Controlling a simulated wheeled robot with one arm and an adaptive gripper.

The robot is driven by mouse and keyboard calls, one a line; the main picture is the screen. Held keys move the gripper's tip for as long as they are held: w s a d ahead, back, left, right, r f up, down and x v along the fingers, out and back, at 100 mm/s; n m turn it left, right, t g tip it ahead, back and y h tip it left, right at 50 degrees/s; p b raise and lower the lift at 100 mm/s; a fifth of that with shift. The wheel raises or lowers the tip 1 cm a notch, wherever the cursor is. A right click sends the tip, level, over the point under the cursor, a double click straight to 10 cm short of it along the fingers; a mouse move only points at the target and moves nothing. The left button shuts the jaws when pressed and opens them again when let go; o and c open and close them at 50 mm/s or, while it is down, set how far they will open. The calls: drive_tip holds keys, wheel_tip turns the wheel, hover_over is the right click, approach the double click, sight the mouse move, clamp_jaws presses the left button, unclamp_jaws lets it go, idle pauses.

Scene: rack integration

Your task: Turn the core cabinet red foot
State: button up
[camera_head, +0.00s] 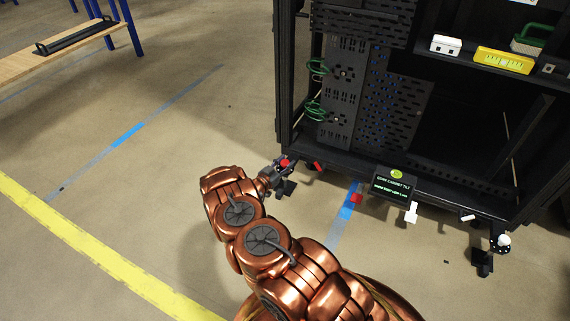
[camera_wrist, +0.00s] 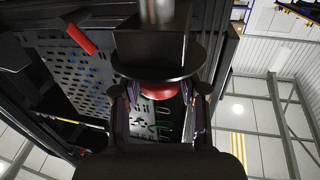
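The black core cabinet (camera_head: 300,130) stands at the right in the head view. Its red foot (camera_head: 285,162) is at the cabinet's near left bottom corner, with my gripper (camera_head: 276,171) right at it. In the wrist view the red foot (camera_wrist: 158,90) shows as a red disc under a wide black disc, between the two fingers of my gripper (camera_wrist: 159,100). The fingers are spread to either side of it, close to its edges. Whether they touch it cannot be made out. A small display (camera_head: 394,184) labelled "Core Cabinet Tilt" is on the cabinet's lower front edge; its smaller text is unreadable.
A red bar (camera_head: 319,167) sits right of the foot, and it also shows in the wrist view (camera_wrist: 82,38). A white-topped foot (camera_head: 503,241) is at the right corner. A wooden bench (camera_head: 60,58) stands far left. The floor left of my arm is clear.

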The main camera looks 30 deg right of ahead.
drive_tip(key=o, duration=0.3)
drive_tip(key=shift+a, duration=0.15)
drive_tip(key=v, duration=1.2)
